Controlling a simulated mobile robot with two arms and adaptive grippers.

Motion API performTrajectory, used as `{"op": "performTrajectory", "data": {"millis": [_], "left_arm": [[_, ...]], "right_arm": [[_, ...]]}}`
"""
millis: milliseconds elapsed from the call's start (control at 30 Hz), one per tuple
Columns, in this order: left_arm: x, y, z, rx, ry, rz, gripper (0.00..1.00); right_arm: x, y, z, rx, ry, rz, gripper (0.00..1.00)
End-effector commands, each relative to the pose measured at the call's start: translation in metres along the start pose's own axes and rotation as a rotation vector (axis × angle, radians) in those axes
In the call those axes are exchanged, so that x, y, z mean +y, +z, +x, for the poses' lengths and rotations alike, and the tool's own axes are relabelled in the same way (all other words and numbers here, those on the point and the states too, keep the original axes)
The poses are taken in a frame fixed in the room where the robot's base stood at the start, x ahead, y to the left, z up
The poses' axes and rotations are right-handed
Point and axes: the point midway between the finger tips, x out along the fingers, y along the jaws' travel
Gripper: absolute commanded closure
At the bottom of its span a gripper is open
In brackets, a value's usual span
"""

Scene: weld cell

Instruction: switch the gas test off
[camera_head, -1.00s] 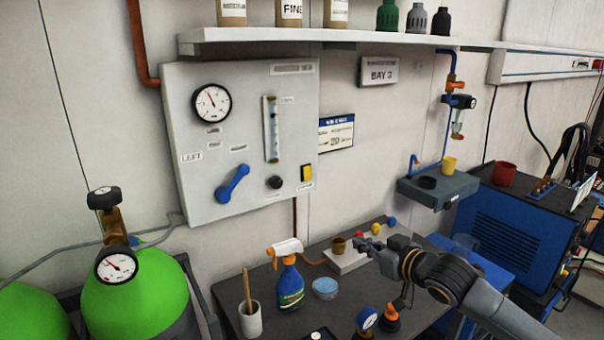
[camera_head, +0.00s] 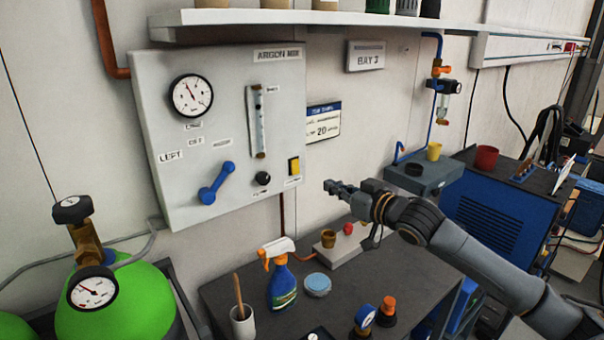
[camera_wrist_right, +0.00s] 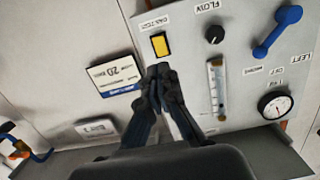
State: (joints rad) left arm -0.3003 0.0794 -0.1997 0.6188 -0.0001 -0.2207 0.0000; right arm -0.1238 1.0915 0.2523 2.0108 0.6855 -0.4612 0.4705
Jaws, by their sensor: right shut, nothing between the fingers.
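The yellow gas test switch (camera_head: 294,166) sits in a dark frame at the lower right of the pale panel (camera_head: 225,80). It also shows in the right wrist view (camera_wrist_right: 160,44), with a small label beside it. Whether the switch is on or off I cannot tell. My right gripper (camera_head: 330,187) is shut and empty, to the right of the switch and a little lower in the head view. In the wrist view its fingertips (camera_wrist_right: 160,72) point at the switch, apart from it in the picture. My left gripper is not in view.
The panel also carries a black flow knob (camera_head: 263,178), a flow tube (camera_head: 257,122), a blue lever (camera_head: 216,184) and a gauge (camera_head: 192,95). Below is a dark table (camera_head: 220,293) with a spray bottle (camera_head: 281,280). A shelf (camera_head: 320,18) runs above.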

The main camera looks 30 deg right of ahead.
Motion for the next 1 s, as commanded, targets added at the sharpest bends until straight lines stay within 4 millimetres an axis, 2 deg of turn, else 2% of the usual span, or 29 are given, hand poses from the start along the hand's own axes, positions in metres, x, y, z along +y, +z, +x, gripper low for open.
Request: {"op": "performTrajectory", "data": {"millis": [33, 133, 500, 700, 1000], "left_arm": [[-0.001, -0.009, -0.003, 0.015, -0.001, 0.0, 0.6], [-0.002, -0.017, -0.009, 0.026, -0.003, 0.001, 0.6], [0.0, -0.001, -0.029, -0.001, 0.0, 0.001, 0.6], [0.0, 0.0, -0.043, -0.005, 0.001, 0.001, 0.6], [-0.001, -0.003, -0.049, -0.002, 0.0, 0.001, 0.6]], "right_arm": [[0.0, -0.004, 0.006, 0.003, 0.0, 0.0, 1.0], [0.001, -0.004, 0.018, 0.004, 0.001, 0.003, 1.0], [0.0, -0.005, 0.071, 0.002, 0.001, 0.004, 1.0], [-0.001, -0.005, 0.101, 0.0, 0.0, 0.001, 1.0], [-0.001, -0.001, 0.12, 0.0, 0.0, -0.001, 1.0]]}}
